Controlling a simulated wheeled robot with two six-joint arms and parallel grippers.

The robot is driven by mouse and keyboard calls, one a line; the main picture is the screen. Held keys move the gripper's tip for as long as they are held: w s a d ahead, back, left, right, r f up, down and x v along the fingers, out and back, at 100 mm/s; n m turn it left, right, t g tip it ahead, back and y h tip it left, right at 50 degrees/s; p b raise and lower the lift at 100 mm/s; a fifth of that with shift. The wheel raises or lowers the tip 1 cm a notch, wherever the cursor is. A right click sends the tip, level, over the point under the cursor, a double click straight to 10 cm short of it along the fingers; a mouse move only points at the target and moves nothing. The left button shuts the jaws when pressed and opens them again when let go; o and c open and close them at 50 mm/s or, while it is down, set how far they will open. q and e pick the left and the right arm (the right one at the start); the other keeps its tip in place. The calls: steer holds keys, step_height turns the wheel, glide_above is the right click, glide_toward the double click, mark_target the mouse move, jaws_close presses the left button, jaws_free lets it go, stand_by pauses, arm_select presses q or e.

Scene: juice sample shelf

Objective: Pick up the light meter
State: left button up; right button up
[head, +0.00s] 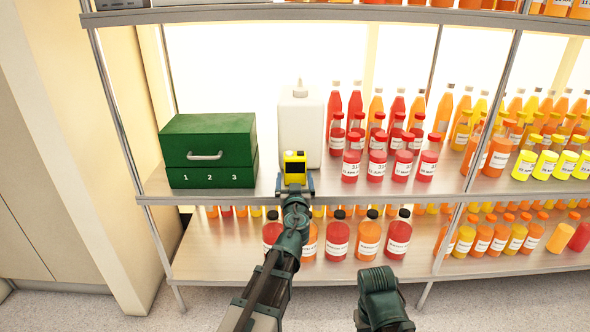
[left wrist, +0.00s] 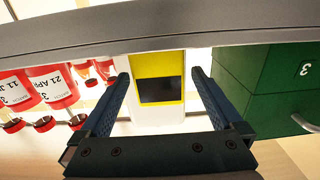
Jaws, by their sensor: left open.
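The light meter (head: 295,165), a small yellow device with a dark screen, stands upright at the front of the middle shelf. In the left wrist view the light meter (left wrist: 160,82) shows between my two fingers, with a gap on each side. My left gripper (head: 296,184) is open, directly in front of the meter at the shelf edge. Its fingers (left wrist: 160,76) point toward the meter. Part of my right arm shows at the bottom of the head view, but its gripper jaws do not show.
A green box (head: 211,150) with a handle stands left of the meter. A white jug (head: 301,125) is close behind it. Red juice bottles (head: 351,160) stand to the right. The shelf's front edge (left wrist: 60,50) crosses the left wrist view.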

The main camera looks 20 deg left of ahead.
mark_target(295, 173)
arm_select(q)
steer(key=shift+x, duration=2.65)
steer(key=shift+s+d+r, duration=0.1)
steer(key=shift+d+r, duration=0.05)
steer(key=c, duration=1.4)
